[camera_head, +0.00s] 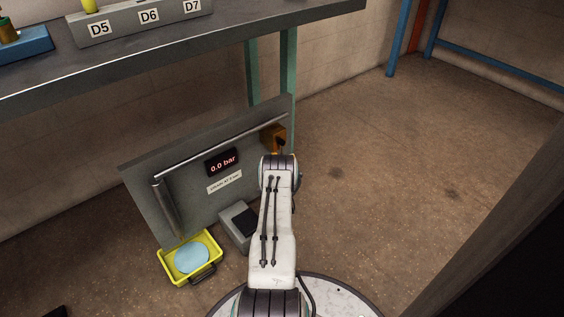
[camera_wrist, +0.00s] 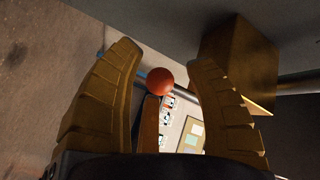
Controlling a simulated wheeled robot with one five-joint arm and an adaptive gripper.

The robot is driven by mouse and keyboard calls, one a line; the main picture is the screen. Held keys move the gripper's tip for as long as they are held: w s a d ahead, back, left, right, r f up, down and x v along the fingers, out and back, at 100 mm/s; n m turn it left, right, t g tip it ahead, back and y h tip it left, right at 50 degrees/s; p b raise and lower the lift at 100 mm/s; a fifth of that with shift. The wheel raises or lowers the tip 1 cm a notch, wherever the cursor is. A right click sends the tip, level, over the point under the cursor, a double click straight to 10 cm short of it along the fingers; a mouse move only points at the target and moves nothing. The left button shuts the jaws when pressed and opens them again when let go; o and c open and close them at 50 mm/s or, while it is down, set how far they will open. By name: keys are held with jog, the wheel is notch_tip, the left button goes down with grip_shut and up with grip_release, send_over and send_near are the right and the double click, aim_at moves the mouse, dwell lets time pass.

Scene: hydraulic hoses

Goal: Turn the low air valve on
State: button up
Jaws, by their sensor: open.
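The low air valve shows in the head view as an orange block (camera_head: 273,136) at the right end of the grey panel's pipe, partly hidden by my arm. In the wrist view, its yellow-brown body (camera_wrist: 238,58) sits at the upper right on a pipe. A lever (camera_wrist: 149,122) with a red-orange ball knob (camera_wrist: 160,81) lies between the fingers of my gripper (camera_wrist: 159,57). The fingers are spread, and I see a gap on both sides of the knob. In the head view my gripper is hidden behind my arm.
The grey panel (camera_head: 150,176) carries a display (camera_head: 222,162) reading 0.0 bar. A grey pedal-like box (camera_head: 236,226) and a yellow tray (camera_head: 173,272) holding a blue disc (camera_head: 192,258) are on the floor. A workbench (camera_head: 120,62) overhangs the panel. Floor to the right is clear.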

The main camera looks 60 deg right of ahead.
dwell(0.3)
grip_shut()
dwell(0.3)
jog(key=shift+d, duration=0.1)
